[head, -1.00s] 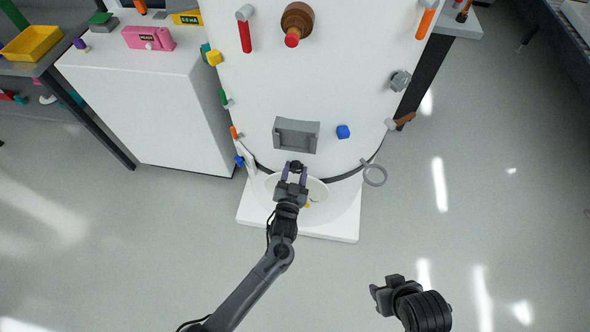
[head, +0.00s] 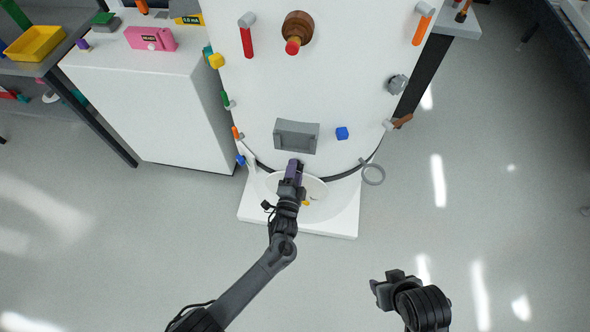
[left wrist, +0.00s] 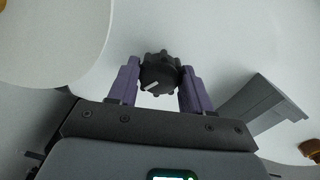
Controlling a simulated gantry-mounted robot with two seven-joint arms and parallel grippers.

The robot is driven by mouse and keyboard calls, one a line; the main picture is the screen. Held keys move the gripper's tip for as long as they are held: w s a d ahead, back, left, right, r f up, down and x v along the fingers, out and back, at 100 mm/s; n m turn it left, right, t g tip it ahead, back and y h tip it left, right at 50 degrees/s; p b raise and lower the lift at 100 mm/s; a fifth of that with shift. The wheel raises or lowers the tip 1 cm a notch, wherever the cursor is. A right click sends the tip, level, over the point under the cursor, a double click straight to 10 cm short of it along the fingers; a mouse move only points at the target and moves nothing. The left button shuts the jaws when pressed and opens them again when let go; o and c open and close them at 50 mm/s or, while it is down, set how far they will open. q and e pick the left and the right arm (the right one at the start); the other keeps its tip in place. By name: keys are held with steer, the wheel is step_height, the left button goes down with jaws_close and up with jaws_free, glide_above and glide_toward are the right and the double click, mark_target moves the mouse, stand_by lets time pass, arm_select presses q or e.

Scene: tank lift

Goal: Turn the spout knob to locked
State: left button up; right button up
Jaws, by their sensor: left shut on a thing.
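The spout knob (left wrist: 159,72) is a dark, lobed knob with a white pointer mark, low on the front of the white tank (head: 355,75). In the left wrist view it sits between the two purple fingers of my left gripper (left wrist: 160,84), which are shut on its sides. The pointer mark slants to the lower left in that view. In the head view my left gripper (head: 295,166) hides the knob, its fingers nearly in line with each other. My right gripper (head: 381,289) is at the lower right, away from the tank; its jaw gap is unclear.
A white basin (head: 318,199) lies below. The floor on the right is clear.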

arm_select(q)
steer(key=shift+m+p, duration=0.9)
steer(key=shift+m, duration=5.4)
steer(key=o, duration=1)
steer(key=shift+o, duration=0.2)
steer(key=s+a+p, duration=0.1)
steer(key=s+p, duration=0.3)
steer(key=s, duration=0.6)
steer(key=shift+s+a, duration=0.35)
steer(key=shift+a, duration=0.05)
